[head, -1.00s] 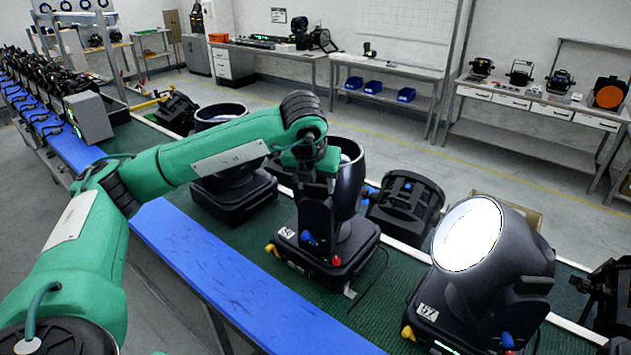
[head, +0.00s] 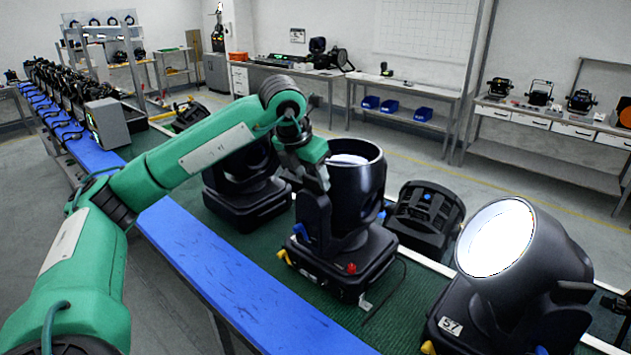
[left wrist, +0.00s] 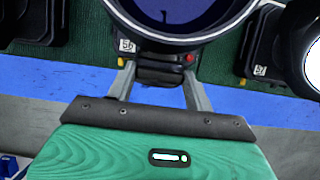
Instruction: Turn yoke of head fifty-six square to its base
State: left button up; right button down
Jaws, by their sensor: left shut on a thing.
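Head fifty-six (head: 350,205) is a black moving-light head with an upturned, open-topped barrel, in the middle of the bench in the head view. Its yoke (head: 315,215) rises from a square base (head: 345,275) with yellow and red knobs at the corners. The left wrist view shows its "56" label (left wrist: 127,45). My left gripper (head: 315,178) comes down from above and is shut on the near yoke arm; its fingers straddle that arm (left wrist: 160,75) in the left wrist view. The yoke looks close to lined up with the base, but I cannot tell exactly. My right gripper is out of view.
Head fifty-seven (head: 525,260) stands close on the right, its bright lens tilted toward me. Another dark moving head (head: 245,190) stands behind my left forearm. A black lamp (head: 425,210) lies behind head fifty-six. A blue strip (head: 220,270) runs along the bench's near edge.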

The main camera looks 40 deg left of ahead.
pick_arm(q)
jog(key=o, duration=1.4)
jog(key=shift+r, duration=0.15)
jog(key=shift+s+r, duration=0.15)
jog(key=shift+r, duration=0.15)
jog(key=b+v, duration=0.2)
jog(key=v, duration=1.1)
jog(key=shift+b, duration=0.3)
